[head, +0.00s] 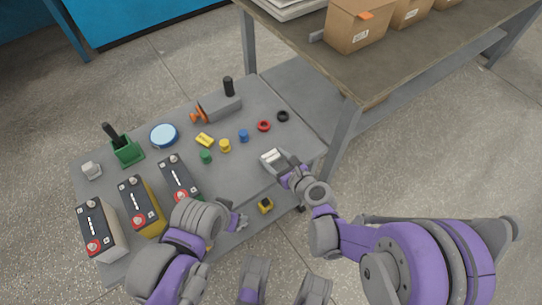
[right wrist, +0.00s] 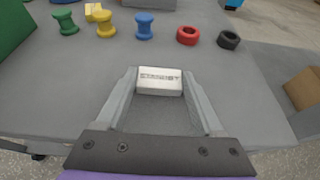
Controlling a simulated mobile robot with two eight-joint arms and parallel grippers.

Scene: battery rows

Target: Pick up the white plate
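The white plate (head: 271,157) is a small, pale block with dark lettering, lying on the grey cart top near its right side. In the right wrist view the plate (right wrist: 160,80) lies between the tips of my right gripper (right wrist: 159,82), flat on the surface. The fingers stand apart, one at each side of it, with what looks like a narrow gap. In the head view my right gripper (head: 279,163) reaches in from the right and covers part of the plate. My left gripper (head: 237,217) is low at the cart's front edge, away from the plate; its finger opening is unclear.
Several batteries (head: 142,207) stand at the left of the cart. Coloured spools (head: 225,146), a red ring (head: 264,126) and a black ring (head: 283,116) lie behind the plate. A grey tool with an orange handle (head: 219,105) is farther back. A bench with boxes (head: 357,24) stands behind right.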

